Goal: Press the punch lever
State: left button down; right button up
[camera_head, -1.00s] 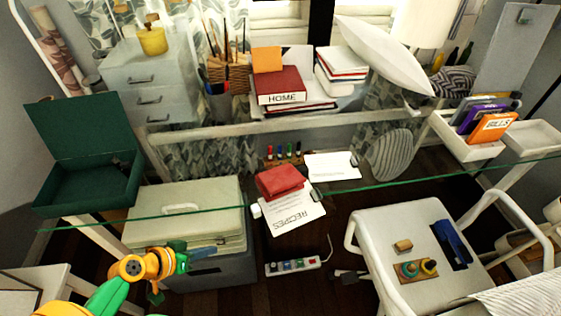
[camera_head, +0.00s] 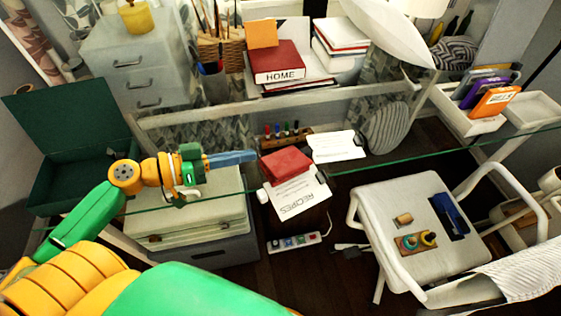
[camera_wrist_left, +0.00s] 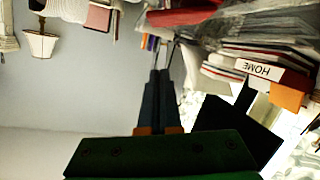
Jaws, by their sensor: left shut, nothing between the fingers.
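A dark blue desk tool (camera_head: 449,217), which looks like the punch, lies on the white chair seat (camera_head: 378,215) at right in the head view. Its lever cannot be made out clearly. My left gripper (camera_head: 252,157) points right over the glass desk, near the red box (camera_head: 285,165), well to the left of the blue tool. Its blue fingers are shut and empty. In the left wrist view the shut fingers (camera_wrist_left: 159,82) point up the picture with nothing between them. The blue tool cannot be made out there. My right gripper is not in view.
The glass desk edge (camera_head: 350,168) runs across the head view. On the chair lie a wooden block (camera_head: 404,220) and a small board with round pieces (camera_head: 417,242). A recipes sheet (camera_head: 298,197), power strip (camera_head: 293,242) and grey storage box (camera_head: 205,250) stand left of the chair.

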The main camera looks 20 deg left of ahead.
pick_arm(q)
jog(key=p, duration=0.2)
send_over(281, 170)
jog(key=a, duration=0.2)
jog(key=shift+w+d+f, duration=0.2)
jog(key=shift+w+f, duration=0.15)
jog(key=shift+f, duration=0.15)
jog(key=f, duration=0.2)
jog(key=d+f, duration=0.1)
jog(key=shift+s+d+f, duration=0.15)
jog(key=shift+f, duration=0.25)
jog(key=shift+s+d+f, duration=0.1)
jog(key=shift+s+f, duration=0.05)
jog(key=shift+f, duration=0.25)
